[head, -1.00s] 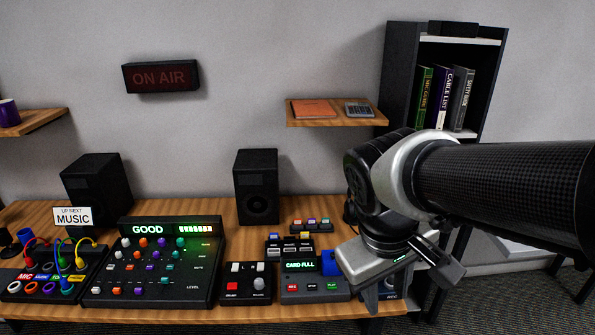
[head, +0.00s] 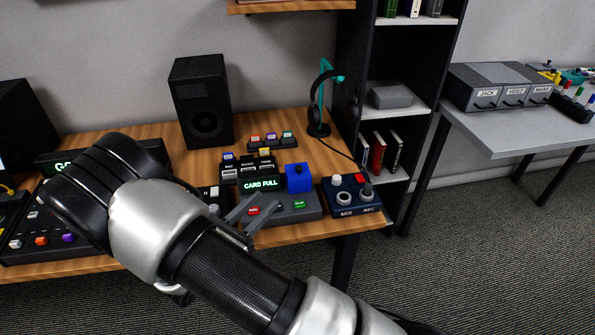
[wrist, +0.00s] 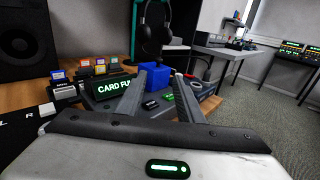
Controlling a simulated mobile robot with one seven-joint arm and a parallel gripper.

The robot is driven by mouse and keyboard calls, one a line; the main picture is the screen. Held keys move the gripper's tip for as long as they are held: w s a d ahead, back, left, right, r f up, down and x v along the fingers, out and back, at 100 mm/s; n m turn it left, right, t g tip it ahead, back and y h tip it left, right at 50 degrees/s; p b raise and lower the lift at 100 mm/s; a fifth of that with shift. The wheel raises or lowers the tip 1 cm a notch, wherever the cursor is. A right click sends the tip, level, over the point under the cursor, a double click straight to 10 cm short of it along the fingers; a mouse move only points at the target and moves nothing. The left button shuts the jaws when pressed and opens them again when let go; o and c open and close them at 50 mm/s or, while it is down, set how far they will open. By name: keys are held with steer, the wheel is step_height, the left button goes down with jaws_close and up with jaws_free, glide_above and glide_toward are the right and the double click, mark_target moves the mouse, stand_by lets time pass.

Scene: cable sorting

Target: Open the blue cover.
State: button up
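The blue cover (head: 298,178) is a small box-like block at the back right corner of the dark recorder panel (head: 290,214), right of the green "CARD FULL" display (head: 262,185). It appears shut; nothing under it shows. In the wrist view the cover (wrist: 155,76) lies ahead, seen between my two fingers. My gripper (head: 260,207) is low over the panel's front left, fingers apart and empty, short of the cover.
A blue MIX/REC box (head: 350,208) with knobs stands right of the panel. Headphones on a stand (head: 318,118), card racks (head: 250,168) and a speaker (head: 202,102) stand behind. A shelf (head: 405,100) rises at the right.

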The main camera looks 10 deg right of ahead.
mark_target(297, 169)
steer(key=b+x, duration=0.1)
steer(key=x, duration=1.6)
steer(key=shift+w+d+f, duration=0.1)
steer(key=shift+w+f, duration=0.1)
jaws_close()
